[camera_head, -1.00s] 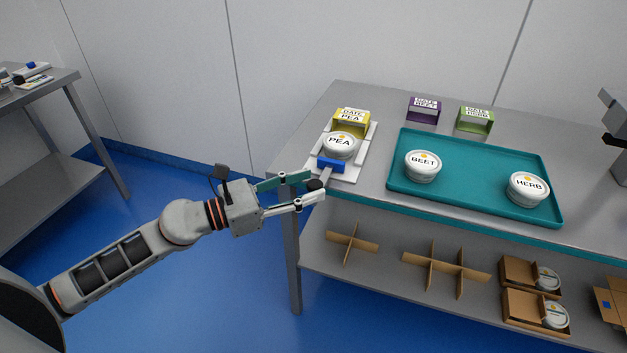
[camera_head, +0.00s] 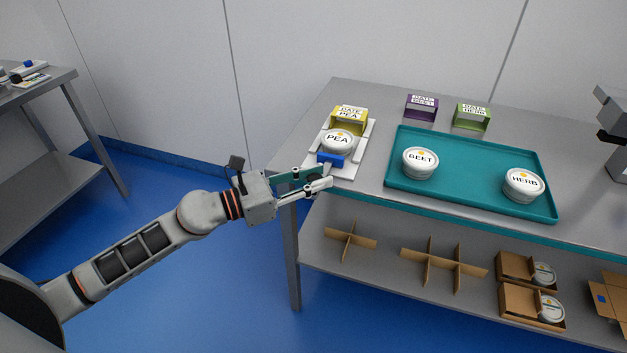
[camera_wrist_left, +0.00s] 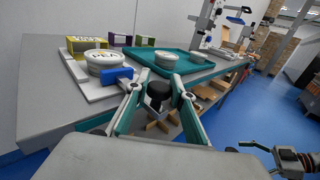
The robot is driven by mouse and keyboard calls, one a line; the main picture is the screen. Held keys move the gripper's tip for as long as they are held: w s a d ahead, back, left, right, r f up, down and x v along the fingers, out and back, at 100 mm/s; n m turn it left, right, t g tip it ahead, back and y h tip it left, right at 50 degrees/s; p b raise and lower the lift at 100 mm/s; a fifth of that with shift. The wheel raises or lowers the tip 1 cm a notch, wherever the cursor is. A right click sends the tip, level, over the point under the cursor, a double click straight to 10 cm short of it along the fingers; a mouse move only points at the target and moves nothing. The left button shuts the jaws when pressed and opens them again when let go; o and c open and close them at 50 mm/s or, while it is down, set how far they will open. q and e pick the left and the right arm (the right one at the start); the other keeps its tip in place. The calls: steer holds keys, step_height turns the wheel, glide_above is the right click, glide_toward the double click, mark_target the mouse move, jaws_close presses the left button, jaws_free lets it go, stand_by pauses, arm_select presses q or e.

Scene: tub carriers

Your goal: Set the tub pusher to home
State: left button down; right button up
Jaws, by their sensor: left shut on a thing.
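The tub pusher is a blue block (camera_head: 331,160) with a stem and a dark knob, on a white carrier base (camera_head: 345,173) at the table's left end. The blue block stands right by the near side of the white PEA tub (camera_head: 338,139); I cannot tell whether they touch. A yellow DATE PEA holder (camera_head: 349,119) is behind the tub. My left gripper (camera_head: 325,178) is shut on the pusher's knob; the black knob (camera_wrist_left: 158,90) shows between its fingers in the left wrist view. What seems to be my right gripper (camera_wrist_left: 262,148) shows at lower right there, its jaws unclear.
A teal tray (camera_head: 470,190) holds a BEET tub (camera_head: 420,162) and a HERB tub (camera_head: 523,184). Purple (camera_head: 421,106) and green (camera_head: 472,116) holders stand behind it. The shelf below carries cardboard dividers (camera_head: 442,268) and boxes. A grey device stands at the right edge.

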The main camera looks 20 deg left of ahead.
mark_target(323, 157)
arm_select(q)
steer(key=w+b, duration=0.1)
steer(key=w, duration=0.6)
steer(key=shift+w+d+f+b, duration=0.1)
steer(key=shift+w+b, duration=0.15)
steer(key=shift+b, duration=0.15)
steer(key=shift+w, duration=0.45)
arm_select(e)
steer(key=shift+w+d+f, duration=0.3)
steer(key=shift+w+f, duration=0.1)
steer(key=shift+w, duration=0.1)
arm_select(q)
steer(key=c, duration=1.7)
jaws_free()
steer(key=shift+s+a, duration=0.3)
steer(key=v, duration=1.1)
arm_select(e)
steer(key=shift+s+a+f, duration=0.1)
steer(key=shift+s+f, duration=0.2)
steer(key=shift+s, duration=0.05)
